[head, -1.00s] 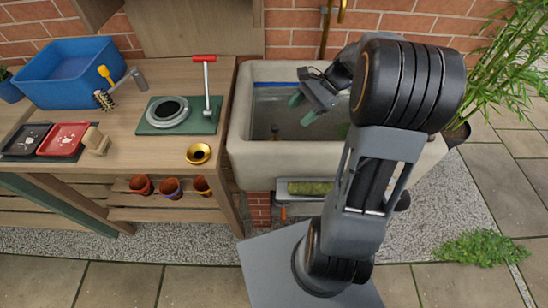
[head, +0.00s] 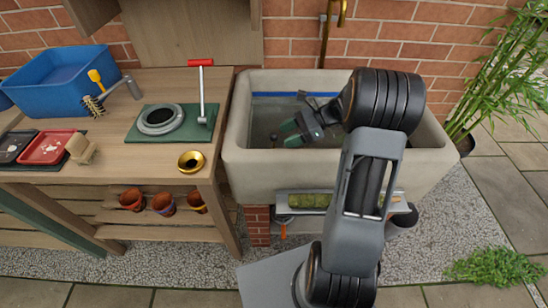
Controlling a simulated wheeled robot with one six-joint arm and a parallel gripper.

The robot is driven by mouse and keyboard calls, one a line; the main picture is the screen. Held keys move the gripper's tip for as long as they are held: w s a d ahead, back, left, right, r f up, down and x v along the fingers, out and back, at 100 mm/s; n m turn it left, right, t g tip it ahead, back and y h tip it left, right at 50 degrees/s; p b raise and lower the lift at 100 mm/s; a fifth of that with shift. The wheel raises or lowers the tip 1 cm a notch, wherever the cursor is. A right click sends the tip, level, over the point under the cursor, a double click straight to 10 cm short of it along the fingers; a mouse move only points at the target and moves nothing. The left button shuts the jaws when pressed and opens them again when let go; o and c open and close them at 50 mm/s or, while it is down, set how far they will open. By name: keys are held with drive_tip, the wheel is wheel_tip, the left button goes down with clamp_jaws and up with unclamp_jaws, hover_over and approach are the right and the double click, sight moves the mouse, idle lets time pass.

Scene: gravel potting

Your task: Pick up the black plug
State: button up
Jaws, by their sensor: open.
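A small dark object, which looks like the black plug (head: 273,138), shows low inside the stone sink (head: 238,150). It is too small to make out its shape. My gripper (head: 289,134) reaches down into the sink from the right, with its green fingertips pointing left toward the dark object. The jaws are open and nothing shows between them. The fingertips appear just right of the object, and I cannot tell whether they touch it. My arm hides the right part of the sink.
A tap pipe (head: 325,35) rises behind the sink. Bamboo (head: 490,80) stands right.

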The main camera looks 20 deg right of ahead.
sight(274, 141)
drive_tip(key=shift+b+x, duration=0.75)
drive_tip(key=shift+x, duration=1.95)
clamp_jaws()
